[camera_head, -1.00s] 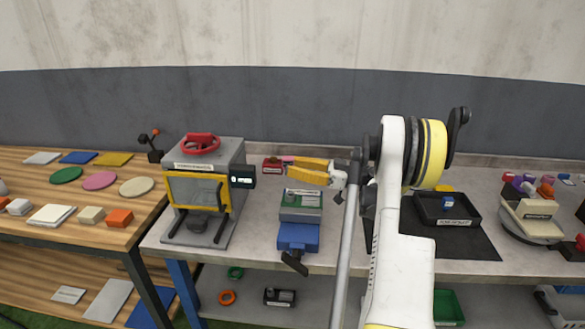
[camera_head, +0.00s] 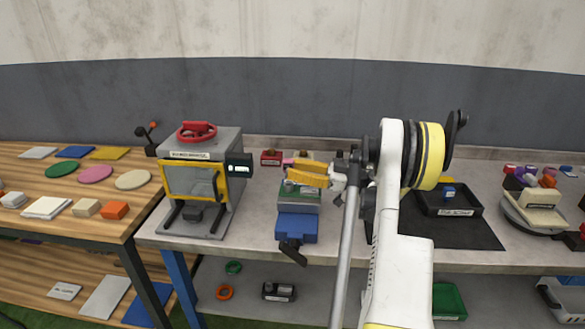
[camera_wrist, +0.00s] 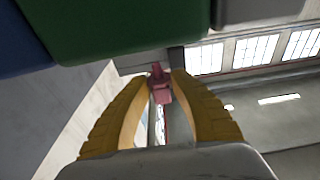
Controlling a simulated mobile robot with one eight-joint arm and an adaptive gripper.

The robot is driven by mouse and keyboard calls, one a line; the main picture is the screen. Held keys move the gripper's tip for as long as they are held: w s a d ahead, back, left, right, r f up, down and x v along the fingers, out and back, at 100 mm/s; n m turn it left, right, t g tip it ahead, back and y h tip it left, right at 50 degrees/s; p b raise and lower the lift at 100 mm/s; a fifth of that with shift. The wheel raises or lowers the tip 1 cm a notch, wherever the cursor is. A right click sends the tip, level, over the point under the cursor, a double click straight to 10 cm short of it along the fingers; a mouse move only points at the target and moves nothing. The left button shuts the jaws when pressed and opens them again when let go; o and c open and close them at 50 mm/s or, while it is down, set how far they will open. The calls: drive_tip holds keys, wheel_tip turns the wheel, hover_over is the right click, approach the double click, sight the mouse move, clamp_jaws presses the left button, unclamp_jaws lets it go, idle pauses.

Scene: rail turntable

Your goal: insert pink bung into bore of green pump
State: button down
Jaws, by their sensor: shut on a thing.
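My gripper (camera_head: 292,170) has yellow fingers and is shut on the pink bung (camera_head: 288,161). In the wrist view the bung (camera_wrist: 161,88) sits between the fingertips. The green pump (camera_head: 300,191) is held in a grey and blue vise (camera_head: 297,228) on the grey bench. The fingers are over the pump's top in the head view and hide part of it. The pump shows as a large green face (camera_wrist: 120,30) along the top of the wrist view, near the fingertips. I cannot see the bore.
A grey machine with a yellow-framed window (camera_head: 193,183) and red handwheel (camera_head: 197,131) stands left of the vise. A small red block (camera_head: 271,157) is behind. A black tray (camera_head: 449,211) lies to the right on a dark mat.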

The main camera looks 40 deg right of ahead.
sight(292, 184)
drive_tip(key=shift+f, duration=0.65)
drive_tip(key=shift+b, duration=0.65)
idle(0.9)
drive_tip(key=shift+f+b, duration=0.75)
drive_tip(key=shift+f, duration=0.5)
drive_tip(key=shift+r, duration=0.1)
drive_tip(key=shift+r+p, duration=0.55)
drive_tip(key=shift+r, duration=0.4)
drive_tip(key=shift+b, duration=0.45)
idle(1.0)
drive_tip(key=shift+f, duration=1)
